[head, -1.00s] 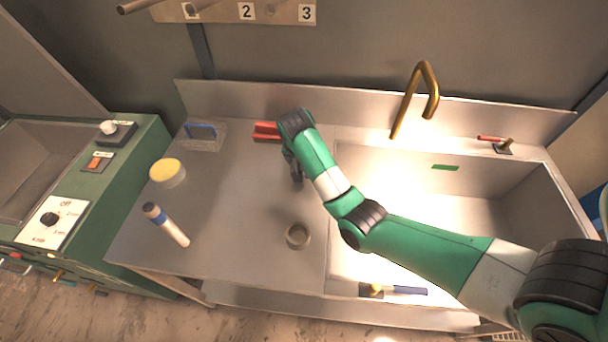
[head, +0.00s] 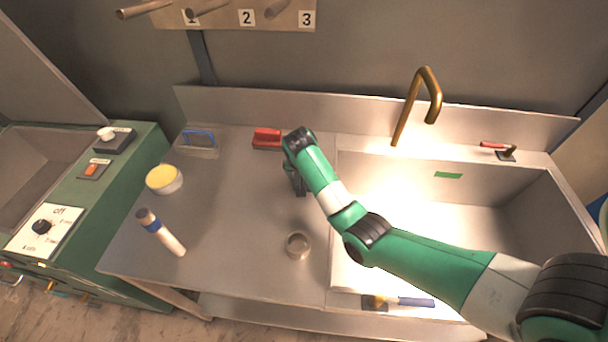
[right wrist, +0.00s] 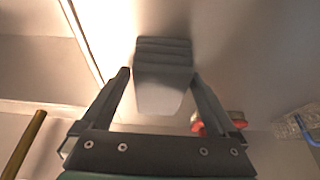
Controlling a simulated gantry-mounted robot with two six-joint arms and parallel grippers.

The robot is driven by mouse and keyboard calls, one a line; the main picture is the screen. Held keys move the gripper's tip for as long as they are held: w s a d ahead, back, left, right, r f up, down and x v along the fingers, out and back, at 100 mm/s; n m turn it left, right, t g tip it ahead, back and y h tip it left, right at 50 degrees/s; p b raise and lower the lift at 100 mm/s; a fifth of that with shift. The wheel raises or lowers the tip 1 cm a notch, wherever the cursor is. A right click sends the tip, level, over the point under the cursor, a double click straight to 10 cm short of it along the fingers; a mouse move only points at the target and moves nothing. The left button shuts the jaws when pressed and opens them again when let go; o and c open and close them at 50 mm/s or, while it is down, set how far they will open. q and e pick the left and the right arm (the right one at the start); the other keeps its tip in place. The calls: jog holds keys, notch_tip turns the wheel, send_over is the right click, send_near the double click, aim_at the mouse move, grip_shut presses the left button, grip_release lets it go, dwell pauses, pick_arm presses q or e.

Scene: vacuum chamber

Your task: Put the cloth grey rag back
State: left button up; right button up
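The grey rag (right wrist: 163,55) shows in the right wrist view as a folded, layered grey piece with a paler face towards the camera. It sits between the fingertips of my right gripper (right wrist: 162,78), which appear to touch it on both sides. In the head view my right gripper (head: 298,184) points down over the steel counter, left of the sink. There the rag is hidden or cannot be told apart from the dark gripper. My left gripper is not in view.
On the counter are a red block-like item (head: 267,138), a blue-handled tool (head: 199,140), a yellow-topped round container (head: 164,179), a white-and-blue cylinder (head: 162,232) and a small cup (head: 298,245). A brass faucet (head: 428,85) rises behind the sink (head: 480,225). Numbered pegs (head: 208,8) are on the wall.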

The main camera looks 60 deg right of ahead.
jog(key=shift+r, duration=0.1)
jog(key=shift+r+p, duration=0.3)
jog(key=shift+p, duration=0.05)
jog(key=p+v, duration=0.7)
jog(key=v, duration=0.4)
jog(key=shift+r, duration=0.3)
jog(key=shift+s+a, duration=0.1)
